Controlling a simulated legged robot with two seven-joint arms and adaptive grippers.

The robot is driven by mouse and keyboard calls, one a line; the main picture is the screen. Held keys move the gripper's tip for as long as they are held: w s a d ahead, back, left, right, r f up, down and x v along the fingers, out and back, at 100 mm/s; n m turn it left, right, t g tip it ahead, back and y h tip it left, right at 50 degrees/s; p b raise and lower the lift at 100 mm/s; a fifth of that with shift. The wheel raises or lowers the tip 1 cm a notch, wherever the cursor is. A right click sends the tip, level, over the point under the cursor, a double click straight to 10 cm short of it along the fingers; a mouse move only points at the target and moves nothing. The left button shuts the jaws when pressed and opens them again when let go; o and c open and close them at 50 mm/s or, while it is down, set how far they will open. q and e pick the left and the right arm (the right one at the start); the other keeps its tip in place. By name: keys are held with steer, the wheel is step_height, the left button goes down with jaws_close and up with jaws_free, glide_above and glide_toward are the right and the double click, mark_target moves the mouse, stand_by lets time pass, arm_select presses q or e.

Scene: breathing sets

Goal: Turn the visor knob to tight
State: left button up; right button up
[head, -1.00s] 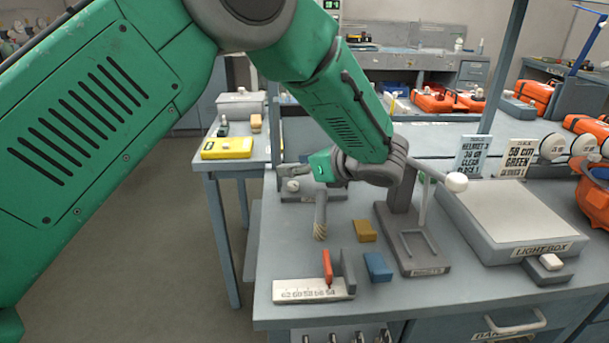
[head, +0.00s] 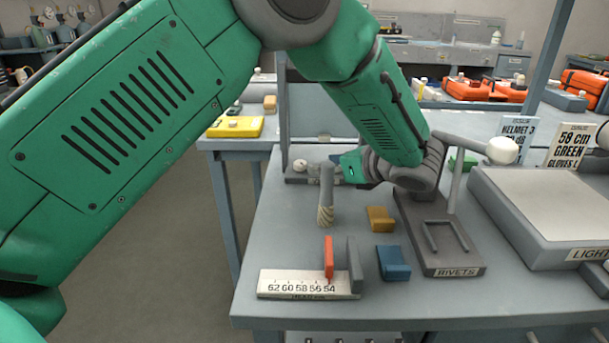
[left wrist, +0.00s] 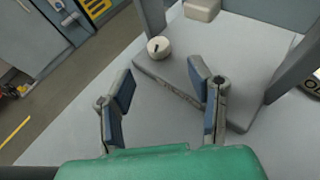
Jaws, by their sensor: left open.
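A small white round knob (head: 300,165) sits on the grey base of a stand at the back left of the workbench. In the left wrist view the knob (left wrist: 159,48) shows a dark mark on its top and lies beyond my fingertips. My left gripper (left wrist: 160,72) is open and empty, its two blue-padded fingers apart, with the knob ahead of the gap and not touched. In the head view my left gripper (head: 341,164) is to the right of the knob, its fingers hard to make out. The label on the base is not legible. My right gripper is not in view.
A rivets stand (head: 455,257) and a lightbox (head: 545,215) are at the right. Bare bench surface lies around the knob's base.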

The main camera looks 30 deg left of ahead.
mark_target(303, 164)
arm_select(q)
steer(key=shift+a+f, duration=0.1)
steer(key=shift+a, duration=0.05)
steer(key=shift+w+a+f, duration=0.15)
steer(key=shift+a, duration=0.2)
steer(key=b+x, duration=0.1)
steer(key=x, duration=0.6)
steer(key=shift+a, duration=0.1)
steer(key=shift+d+r, duration=0.25)
steer(key=shift+d, duration=0.4)
steer(key=shift+c, duration=1.2)
steer(key=shift+r, duration=0.1)
steer(key=c, duration=0.7)
jaws_close()
steer(key=shift+a, duration=0.25)
steer(key=m+t+p, duration=0.1)
steer(key=p, duration=0.1)
steer(key=shift+s+d+p, duration=0.15)
steer(key=shift+s+p, duration=0.05)
steer(key=shift+p, duration=0.15)
steer(key=shift+m+t+h+p, duration=0.3)
steer(key=shift+t+p, duration=0.1)
steer(key=shift+p, duration=0.15)
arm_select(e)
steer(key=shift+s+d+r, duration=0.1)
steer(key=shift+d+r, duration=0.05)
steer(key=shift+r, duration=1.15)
